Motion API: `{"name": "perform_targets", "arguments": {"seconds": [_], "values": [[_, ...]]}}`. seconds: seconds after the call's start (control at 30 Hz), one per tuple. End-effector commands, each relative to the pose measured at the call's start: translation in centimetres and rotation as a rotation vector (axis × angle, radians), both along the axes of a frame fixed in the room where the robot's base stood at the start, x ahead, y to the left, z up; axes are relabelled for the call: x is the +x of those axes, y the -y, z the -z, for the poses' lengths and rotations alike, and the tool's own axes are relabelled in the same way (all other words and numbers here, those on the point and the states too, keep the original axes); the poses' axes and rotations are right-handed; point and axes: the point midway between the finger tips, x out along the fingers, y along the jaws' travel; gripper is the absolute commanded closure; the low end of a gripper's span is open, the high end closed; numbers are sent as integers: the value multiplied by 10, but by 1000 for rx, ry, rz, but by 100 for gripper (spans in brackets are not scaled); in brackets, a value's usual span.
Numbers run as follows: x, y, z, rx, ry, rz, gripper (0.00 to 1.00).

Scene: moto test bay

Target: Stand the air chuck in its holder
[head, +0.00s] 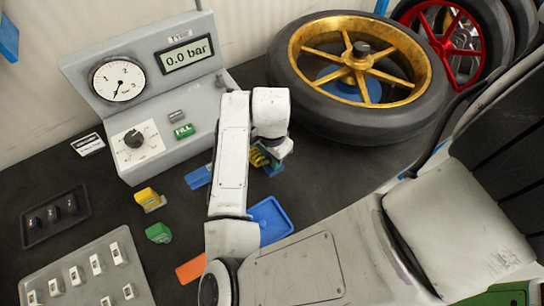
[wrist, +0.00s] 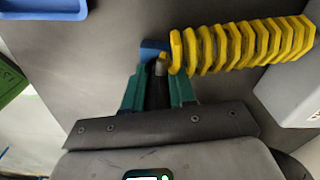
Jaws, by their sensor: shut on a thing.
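My gripper (wrist: 158,92) has teal fingers and is shut on the air chuck (wrist: 158,70), a dark piece with a paler end. A yellow coiled hose (wrist: 240,44) starts by the chuck and runs right in the wrist view. A small blue piece (wrist: 154,46) lies just past the fingertips; I cannot tell whether it belongs to the chuck or its holder. In the head view, my gripper (head: 272,168) is low over the dark bench, largely hidden by my arm, with a little of the yellow hose (head: 258,158) showing. I cannot make out the holder for certain.
A grey pressure console (head: 150,75) reading 0.0 bar stands at the back. A gold-spoked wheel (head: 360,75) lies to the right.

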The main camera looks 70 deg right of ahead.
Motion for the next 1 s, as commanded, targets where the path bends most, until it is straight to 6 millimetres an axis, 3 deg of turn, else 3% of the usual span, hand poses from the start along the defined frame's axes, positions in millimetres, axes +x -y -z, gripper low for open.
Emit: {"name": "perform_targets", "arguments": {"seconds": [0.37,0.4,0.7,0.93,0.97,1.0], "values": [[-1,0,2,3,-1,0,100],[-1,0,2,4,-2,0,73],[-2,-1,3,6,-5,1,45],[-3,-1,4,9,-10,3,45],[-3,-1,4,9,-10,3,59],[-3,-1,4,8,-10,3,55]]}}
